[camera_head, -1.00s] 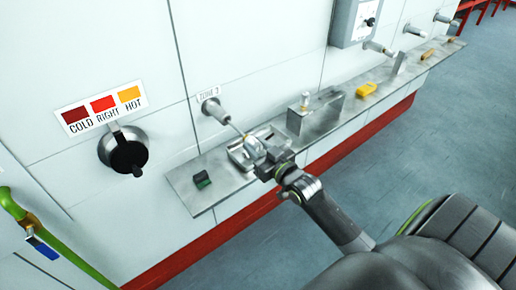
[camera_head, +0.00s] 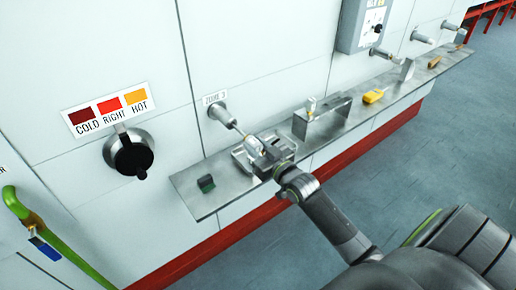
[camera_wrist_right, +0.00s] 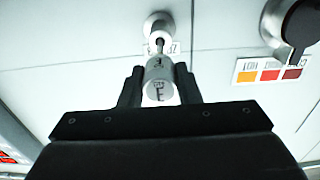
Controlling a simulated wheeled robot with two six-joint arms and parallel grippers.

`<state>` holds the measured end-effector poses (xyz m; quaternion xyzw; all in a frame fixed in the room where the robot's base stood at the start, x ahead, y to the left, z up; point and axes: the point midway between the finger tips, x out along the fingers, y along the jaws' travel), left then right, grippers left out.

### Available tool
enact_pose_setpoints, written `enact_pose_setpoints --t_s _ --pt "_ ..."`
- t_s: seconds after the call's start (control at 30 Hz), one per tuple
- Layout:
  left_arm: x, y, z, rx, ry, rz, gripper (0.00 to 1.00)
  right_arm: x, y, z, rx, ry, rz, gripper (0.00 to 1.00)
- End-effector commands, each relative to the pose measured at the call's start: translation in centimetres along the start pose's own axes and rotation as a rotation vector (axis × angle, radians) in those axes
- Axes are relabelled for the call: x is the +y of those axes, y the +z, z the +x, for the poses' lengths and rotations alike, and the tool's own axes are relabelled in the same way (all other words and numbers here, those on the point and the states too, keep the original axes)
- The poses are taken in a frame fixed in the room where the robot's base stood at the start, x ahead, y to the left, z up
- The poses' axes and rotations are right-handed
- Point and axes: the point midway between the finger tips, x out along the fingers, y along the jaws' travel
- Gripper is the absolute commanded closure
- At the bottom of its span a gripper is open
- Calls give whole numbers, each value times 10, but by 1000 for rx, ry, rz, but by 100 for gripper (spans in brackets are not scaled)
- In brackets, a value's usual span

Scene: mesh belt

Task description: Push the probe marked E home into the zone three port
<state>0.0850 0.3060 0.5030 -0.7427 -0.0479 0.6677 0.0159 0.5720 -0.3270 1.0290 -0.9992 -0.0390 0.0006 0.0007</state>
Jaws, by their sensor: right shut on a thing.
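The zone three port (camera_head: 222,114) is a grey metal tube angled out of the white wall under a "ZONE 3" label (camera_head: 215,97). My right gripper (camera_head: 257,147) is shut on the white probe (camera_head: 252,143), in front of the port. The thin metal shaft of the probe points at the port. In the right wrist view, the gripper (camera_wrist_right: 158,88) has a finger on each side of the probe (camera_wrist_right: 158,80), which shows an E. Its tip meets the port mouth (camera_wrist_right: 159,28); how deep it sits I cannot tell. My left gripper is out of view.
A dark round knob (camera_head: 129,155) sits left of the port under a COLD/RIGHT/HOT plate (camera_head: 108,108).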

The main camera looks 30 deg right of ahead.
Motion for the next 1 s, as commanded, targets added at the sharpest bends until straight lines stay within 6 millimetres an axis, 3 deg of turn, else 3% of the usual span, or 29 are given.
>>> enact_pose_setpoints --t_s 1.0 --pt "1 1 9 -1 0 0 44 0 -1 26 3 -1 0 90"
